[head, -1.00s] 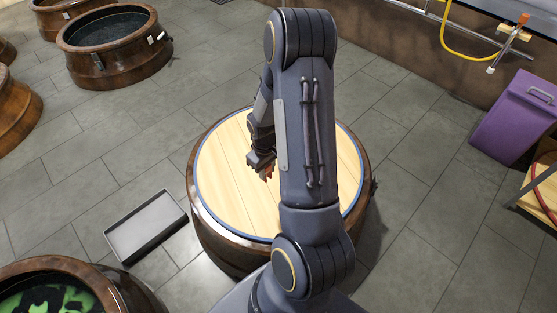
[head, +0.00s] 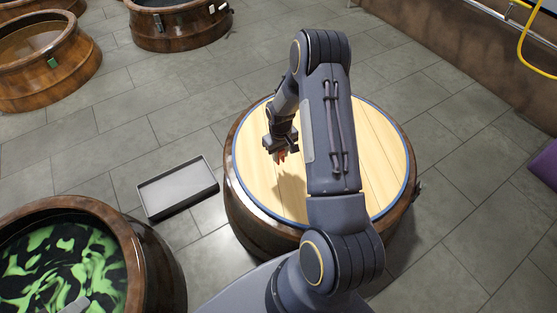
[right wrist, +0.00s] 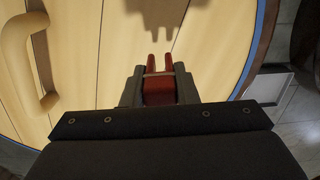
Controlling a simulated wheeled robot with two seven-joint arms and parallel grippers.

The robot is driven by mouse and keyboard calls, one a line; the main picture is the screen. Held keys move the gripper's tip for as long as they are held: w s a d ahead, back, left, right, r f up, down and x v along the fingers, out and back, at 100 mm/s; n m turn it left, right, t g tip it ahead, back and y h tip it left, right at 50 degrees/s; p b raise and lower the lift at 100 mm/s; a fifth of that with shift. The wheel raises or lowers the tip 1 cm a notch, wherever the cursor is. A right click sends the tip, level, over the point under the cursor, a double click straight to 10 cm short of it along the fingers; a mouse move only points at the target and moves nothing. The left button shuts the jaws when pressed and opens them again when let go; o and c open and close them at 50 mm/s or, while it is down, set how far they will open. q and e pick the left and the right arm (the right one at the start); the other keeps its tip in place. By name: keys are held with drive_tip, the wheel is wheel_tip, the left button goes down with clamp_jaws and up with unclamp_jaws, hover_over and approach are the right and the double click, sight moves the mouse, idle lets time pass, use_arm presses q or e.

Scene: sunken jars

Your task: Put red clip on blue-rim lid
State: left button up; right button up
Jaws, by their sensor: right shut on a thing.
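The blue-rim lid (head: 375,150) is a round board of pale planks with a blue edge, lying on a brown jar (head: 255,222) at the centre of the head view. It also fills much of the right wrist view (right wrist: 85,60), with a wooden handle (right wrist: 18,62) at left. My right gripper (head: 277,149) is over the lid's left part, shut on the red clip (head: 281,157). In the right wrist view the clip (right wrist: 159,90) sits between the jaws, two prongs pointing away. Their shadow falls apart from them, so the clip appears held above the lid. My left gripper is not in view.
A grey tray (head: 148,201) lies on the floor left of the jar. An open jar with green and black contents (head: 150,262) stands at lower left. More open jars (head: 75,85) stand at upper left. The floor to the right is clear.

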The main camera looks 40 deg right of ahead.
drive_tip(key=shift+w+f, duration=0.2)
drive_tip(key=shift+f, duration=0.1)
drive_tip(key=shift+w+a+f+b, duration=0.15)
drive_tip(key=shift+f+b, duration=0.2)
drive_tip(key=shift+f, duration=0.5)
drive_tip(key=shift+w+d+f+b, duration=0.1)
drive_tip(key=shift+f+b, duration=0.2)
drive_tip(key=shift+f, duration=0.55)
drive_tip(key=shift+f, duration=0.1)
drive_tip(key=o, duration=0.9)
drive_tip(key=shift+o, duration=0.2)
